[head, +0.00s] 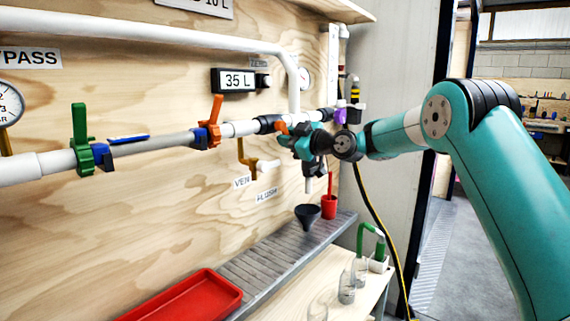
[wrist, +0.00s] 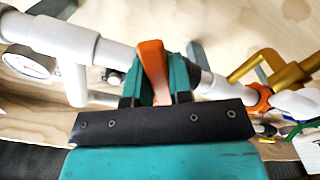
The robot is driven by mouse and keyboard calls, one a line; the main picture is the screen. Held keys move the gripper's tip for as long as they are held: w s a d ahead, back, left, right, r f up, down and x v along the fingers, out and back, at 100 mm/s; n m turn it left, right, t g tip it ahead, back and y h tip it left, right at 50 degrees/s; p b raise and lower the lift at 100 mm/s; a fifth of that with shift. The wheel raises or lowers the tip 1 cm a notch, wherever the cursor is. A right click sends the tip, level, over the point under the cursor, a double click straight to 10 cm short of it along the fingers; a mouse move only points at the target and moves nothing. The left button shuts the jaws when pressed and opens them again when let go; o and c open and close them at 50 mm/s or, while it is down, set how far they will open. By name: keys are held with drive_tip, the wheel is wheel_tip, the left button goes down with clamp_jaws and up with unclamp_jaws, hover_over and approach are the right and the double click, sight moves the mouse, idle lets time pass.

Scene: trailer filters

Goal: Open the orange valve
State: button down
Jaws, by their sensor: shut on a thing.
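An orange valve handle (wrist: 152,62) stands between the teal fingers of my gripper (wrist: 162,78) in the wrist view, on the white pipe. My gripper (head: 296,141) is shut on this handle. In the head view, a bit of the orange handle (head: 283,128) shows beside the fingers; the rest of that valve is hidden. A second orange valve (head: 212,122) sits further left on the same pipe, its lever pointing up, apart from my gripper. Its orange collar (wrist: 260,97) also shows at the right of the wrist view.
A green valve (head: 82,140) is at the far left of the pipe. A yellow-brown vent tap (head: 247,160) hangs below the pipe.

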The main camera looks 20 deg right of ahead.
drive_tip(key=n+b, duration=0.1)
drive_tip(key=b, duration=0.1)
drive_tip(key=n+b, duration=0.1)
drive_tip(key=b, duration=0.1)
drive_tip(key=shift+w+d+n, duration=0.2)
drive_tip(key=shift+d+n, duration=0.15)
drive_tip(key=shift+n, duration=0.05)
drive_tip(key=n+b, duration=0.2)
drive_tip(key=r+b, duration=0.1)
drive_tip(key=shift+w+d+n, duration=0.2)
drive_tip(key=shift+d+n, duration=0.05)
drive_tip(key=shift+n, duration=0.15)
drive_tip(key=n+b, duration=0.1)
drive_tip(key=r+n+b, duration=0.1)
drive_tip(key=shift+d+n, duration=0.1)
drive_tip(key=shift+n, duration=0.2)
drive_tip(key=shift+w+r+n+b, duration=0.1)
drive_tip(key=shift+r+n+b, duration=0.25)
drive_tip(key=shift+n, duration=0.35)
drive_tip(key=shift+r+n+b, duration=0.2)
drive_tip(key=shift+n+b, duration=0.1)
drive_tip(key=shift+n, duration=0.4)
drive_tip(key=shift+r, duration=0.1)
drive_tip(key=c, duration=1)
unclamp_jaws()
drive_tip(key=shift+d, duration=0.1)
